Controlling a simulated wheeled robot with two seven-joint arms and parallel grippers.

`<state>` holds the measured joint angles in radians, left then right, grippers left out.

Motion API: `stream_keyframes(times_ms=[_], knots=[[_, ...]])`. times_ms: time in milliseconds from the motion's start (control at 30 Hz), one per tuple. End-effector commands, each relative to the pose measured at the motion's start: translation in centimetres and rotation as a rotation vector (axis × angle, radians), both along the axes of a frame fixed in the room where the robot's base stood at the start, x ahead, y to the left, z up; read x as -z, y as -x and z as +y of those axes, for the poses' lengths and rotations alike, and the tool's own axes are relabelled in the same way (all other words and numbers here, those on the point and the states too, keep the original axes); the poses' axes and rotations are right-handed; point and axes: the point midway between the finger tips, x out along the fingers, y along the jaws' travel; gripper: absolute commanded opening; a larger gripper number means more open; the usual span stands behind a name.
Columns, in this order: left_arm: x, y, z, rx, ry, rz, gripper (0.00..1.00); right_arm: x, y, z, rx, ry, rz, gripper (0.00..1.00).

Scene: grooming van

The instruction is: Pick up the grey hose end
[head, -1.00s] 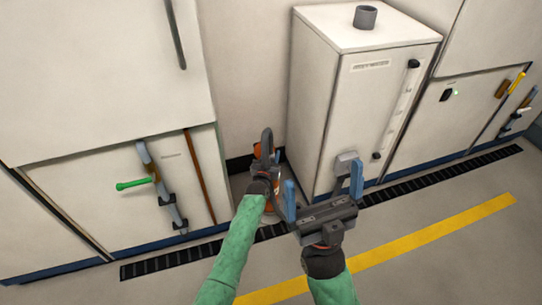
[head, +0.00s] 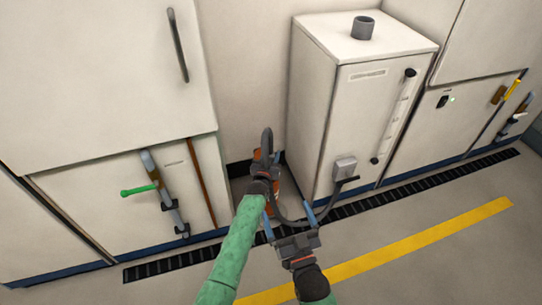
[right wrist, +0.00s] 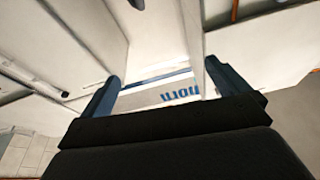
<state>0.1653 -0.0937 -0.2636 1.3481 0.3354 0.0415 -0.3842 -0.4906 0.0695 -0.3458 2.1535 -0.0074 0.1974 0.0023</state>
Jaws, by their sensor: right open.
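A dark grey hose (head: 329,206) hangs from a small grey box (head: 345,167) low on the white cabinet's front. It curves down and left, passing behind or between the fingers of my right gripper. I cannot tell which part is its end. My right gripper (head: 289,221) is open, its two blue fingers apart; nothing is clearly gripped. In the right wrist view, its blue fingers (right wrist: 166,86) stand wide apart with a pale panel with blue lettering beyond. My left gripper (head: 263,172) is beside a dark upright loop and an orange object; its fingers are hard to make out.
The white cabinet (head: 345,85) stands behind, with a grey cup-like pipe (head: 363,27) on top. A black floor grate (head: 415,174) and yellow stripe (head: 415,240) cross the floor. Open floor lies to the right.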

Motion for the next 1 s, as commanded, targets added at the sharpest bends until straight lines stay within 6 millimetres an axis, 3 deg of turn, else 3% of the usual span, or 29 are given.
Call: stream_keyframes(times_ms=[267,600,1000], knots=[[-1.0,0.0,0.0,0.0,0.0,-0.001,0.06,8.0,0.7,0.3,-0.018,0.057,0.246,1.0],[-1.9,0.0,0.0,0.0,0.0,-0.001,0.06,17.4,3.4,0.3,-0.041,0.122,0.533,1.0],[-2.8,0.0,0.0,0.0,0.0,-0.001,0.06,25.9,8.0,-0.2,-0.068,0.18,0.812,1.0]])
